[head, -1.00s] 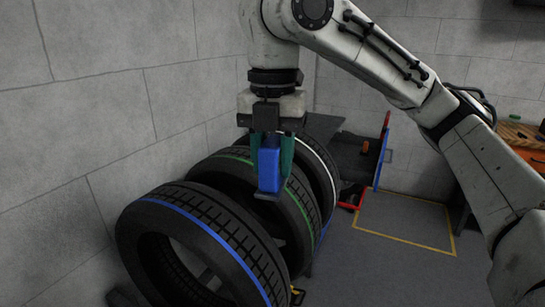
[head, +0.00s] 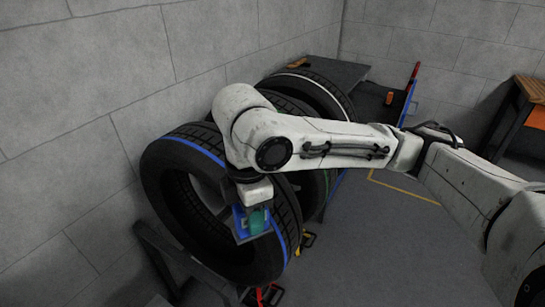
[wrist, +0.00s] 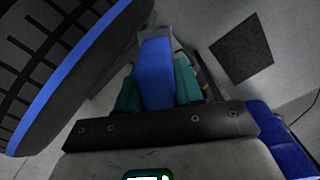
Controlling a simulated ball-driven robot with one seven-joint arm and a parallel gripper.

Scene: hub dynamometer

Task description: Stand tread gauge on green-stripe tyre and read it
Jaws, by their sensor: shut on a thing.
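My gripper (head: 250,222) is shut on the blue tread gauge (head: 238,220), low in front of the blue-stripe tyre (head: 183,142). In the wrist view the gauge (wrist: 156,75) sits between the teal fingers of my gripper (wrist: 160,88). The blue-stripe tyre (wrist: 62,70) fills the upper left there, with the gauge apart from it. The green-stripe tyre (head: 324,185) stands just behind the blue-stripe one. My arm hides most of it, and only a bit of its green stripe shows. The gauge's reading face cannot be seen.
A white-stripe tyre (head: 325,90) stands farthest back in the row. The tyres rest on a dark rack (head: 160,255). A grey wall (head: 90,110) is close on the left. A blue and red stand (head: 408,95) and an orange-and-black bench (head: 525,110) are at right. Open floor lies between.

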